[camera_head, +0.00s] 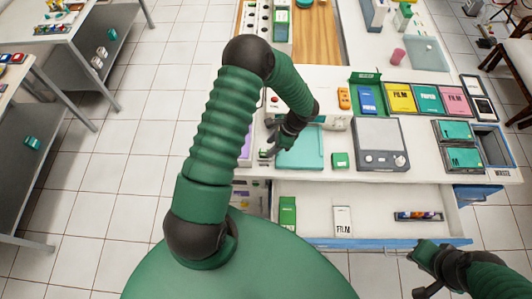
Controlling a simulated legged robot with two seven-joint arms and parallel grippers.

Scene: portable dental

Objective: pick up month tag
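I cannot make out a month tag for certain. My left arm reaches over the white counter, and its gripper (271,151) is low over the counter's front edge, beside the left side of a teal mat (301,149). A small item lies by its fingertips, too small to identify. Whether these fingers are open or shut is unclear. A small green box (340,160) sits to the right of the mat. My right gripper (418,274) is at the lower right, in front of the open drawer, with its fingers apart and nothing visible between them.
The open drawer (380,213) holds a green box (288,214), a white FILM box (342,221) and a small multicoloured item (418,216). A grey device (380,144), coloured boxes and a WASTE bin (492,145) occupy the counter's right. The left arm hides some of the counter.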

